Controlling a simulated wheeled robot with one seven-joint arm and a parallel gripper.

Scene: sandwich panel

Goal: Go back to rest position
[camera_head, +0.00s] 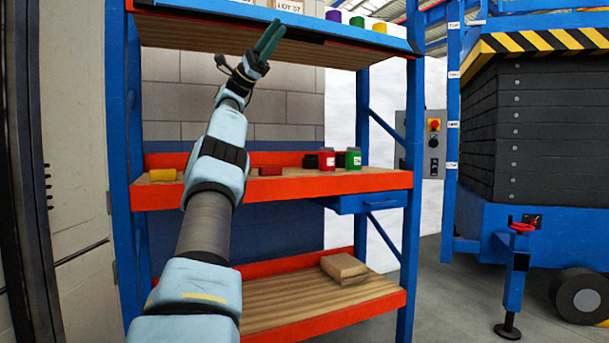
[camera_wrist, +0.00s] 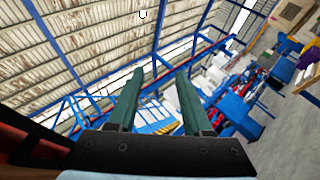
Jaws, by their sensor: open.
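My gripper (camera_head: 268,40) is raised in front of the blue and orange shelf rack, just below and in front of the upper shelf (camera_head: 240,38). My arm reaches up from the bottom of the head view. In the wrist view my gripper (camera_wrist: 160,100) shows two dark green fingers standing apart with nothing between them. The wrist camera looks out over the hall and up at its roof. On the middle shelf (camera_head: 300,186) stand a red can (camera_head: 327,160), a green can (camera_head: 353,159), a red block (camera_head: 270,170) and a yellow piece (camera_head: 163,175).
A cardboard box (camera_head: 344,267) lies on the bottom shelf. Coloured cups, one of them green (camera_head: 357,21), stand on the top shelf. A blue post of the rack (camera_head: 117,150) is left of my arm. A blue machine (camera_head: 530,220) stands at the right, with open floor before it.

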